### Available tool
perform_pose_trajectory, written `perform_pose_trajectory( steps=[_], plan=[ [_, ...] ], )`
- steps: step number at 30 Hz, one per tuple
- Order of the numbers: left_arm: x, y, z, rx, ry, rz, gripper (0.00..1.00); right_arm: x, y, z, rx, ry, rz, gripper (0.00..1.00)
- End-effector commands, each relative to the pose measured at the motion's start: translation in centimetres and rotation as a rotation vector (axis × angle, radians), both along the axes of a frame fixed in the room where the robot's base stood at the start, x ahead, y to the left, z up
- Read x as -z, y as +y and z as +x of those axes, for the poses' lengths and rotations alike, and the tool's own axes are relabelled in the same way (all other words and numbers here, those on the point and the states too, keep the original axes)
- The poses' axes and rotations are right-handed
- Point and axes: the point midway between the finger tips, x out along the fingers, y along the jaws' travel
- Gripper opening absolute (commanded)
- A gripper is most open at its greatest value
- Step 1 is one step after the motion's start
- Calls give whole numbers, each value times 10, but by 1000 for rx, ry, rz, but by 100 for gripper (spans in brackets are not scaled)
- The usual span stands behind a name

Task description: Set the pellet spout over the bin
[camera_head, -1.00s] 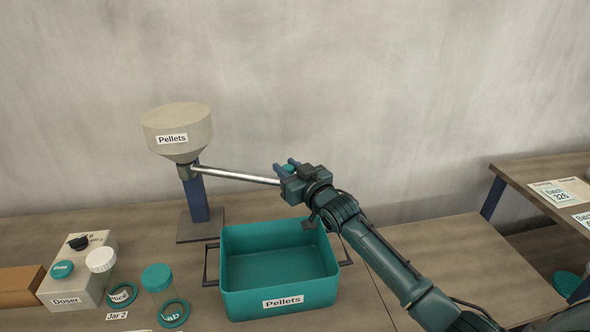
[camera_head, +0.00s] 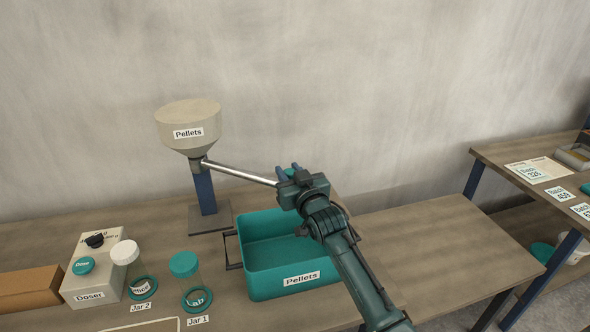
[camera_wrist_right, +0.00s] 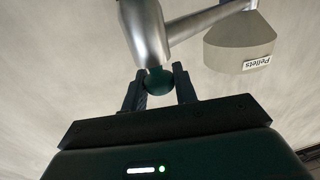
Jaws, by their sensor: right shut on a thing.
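The pellet spout (camera_head: 240,174) is a metal tube running from the neck of the beige hopper (camera_head: 187,133) labelled Pellets, slanting right. My right gripper (camera_head: 289,171) is at its outer end. In the right wrist view the fingers (camera_wrist_right: 159,88) are shut on a round dark teal knob (camera_wrist_right: 158,80) beneath the spout's thick metal end (camera_wrist_right: 147,35). The teal bin (camera_head: 297,284) labelled Pellets stands open on the bench. The gripper hides the spout's end and the bin's back right corner in the head view, so I cannot tell if the outlet is over the bin. My left gripper is out of view.
A doser box (camera_head: 90,272), two jars with lids and a brown block (camera_head: 28,289) stand left of the bin. The bench (camera_head: 440,236) right of the bin is bare. A shelf unit (camera_head: 510,160) with labelled cards is at far right.

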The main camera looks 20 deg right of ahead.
Motion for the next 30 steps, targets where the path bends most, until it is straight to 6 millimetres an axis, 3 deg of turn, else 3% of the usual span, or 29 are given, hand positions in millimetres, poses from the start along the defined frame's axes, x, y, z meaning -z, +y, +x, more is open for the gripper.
perform_pose_trajectory(
  steps=[10, 28, 29, 30],
  plan=[
    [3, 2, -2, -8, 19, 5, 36, -1, 12, -6, 40, -1, 3, 0],
    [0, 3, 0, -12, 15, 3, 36, -1, 14, -7, 51, -3, 0, 0],
    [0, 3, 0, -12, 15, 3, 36, -1, 14, -7, 51, -3, 0, 31],
    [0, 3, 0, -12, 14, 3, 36, -1, 14, -7, 51, -3, 0, 34]
  ],
)
